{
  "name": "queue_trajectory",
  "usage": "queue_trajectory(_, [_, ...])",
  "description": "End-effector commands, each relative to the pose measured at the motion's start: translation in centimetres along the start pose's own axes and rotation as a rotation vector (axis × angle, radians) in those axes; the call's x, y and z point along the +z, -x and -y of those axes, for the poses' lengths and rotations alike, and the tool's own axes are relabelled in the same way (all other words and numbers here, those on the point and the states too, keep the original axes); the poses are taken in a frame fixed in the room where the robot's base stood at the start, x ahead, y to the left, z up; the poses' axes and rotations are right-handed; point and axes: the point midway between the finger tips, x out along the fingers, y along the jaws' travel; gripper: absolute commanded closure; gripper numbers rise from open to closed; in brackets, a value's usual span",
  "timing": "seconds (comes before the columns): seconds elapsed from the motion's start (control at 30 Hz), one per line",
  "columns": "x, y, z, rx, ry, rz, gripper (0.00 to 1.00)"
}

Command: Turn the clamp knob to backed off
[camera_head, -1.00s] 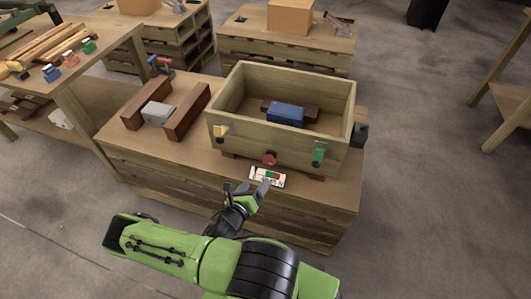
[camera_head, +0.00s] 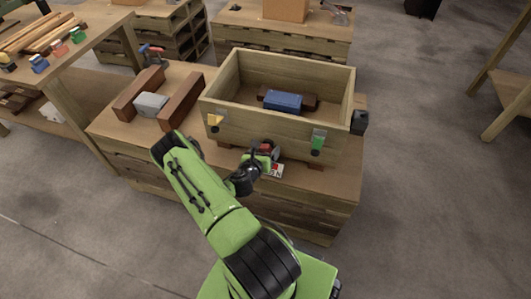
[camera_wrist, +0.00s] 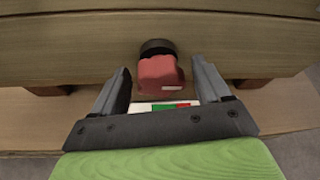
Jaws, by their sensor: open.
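The clamp knob is a red block-like knob (camera_wrist: 161,77) on a dark round collar (camera_wrist: 157,47), on the front wall of a wooden box (camera_head: 225,117). In the wrist view my gripper (camera_wrist: 161,80) is open, one finger on each side of the knob, with gaps showing on both sides. In the head view my gripper (camera_head: 263,158) is at the box front and hides most of the knob. A white label with green and red fields (camera_wrist: 165,106) lies on the bench below the knob, partly covered by my gripper.
The box stands on a wooden bench (camera_head: 110,128) and holds a blue block (camera_head: 283,101). Left on the bench, a grey block (camera_head: 150,105) sits between two brown bars (camera_head: 182,100).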

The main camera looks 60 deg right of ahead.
Motion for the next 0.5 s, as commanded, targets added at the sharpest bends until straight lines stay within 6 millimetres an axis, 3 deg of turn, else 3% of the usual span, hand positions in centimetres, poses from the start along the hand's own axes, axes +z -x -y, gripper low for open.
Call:
queue_trajectory(0.27, [0.06, -0.28, 0.01, 0.000, 0.002, 0.000, 0.24])
queue_trajectory(0.5, [0.04, -0.25, 0.01, 0.000, 0.002, 0.000, 0.61])
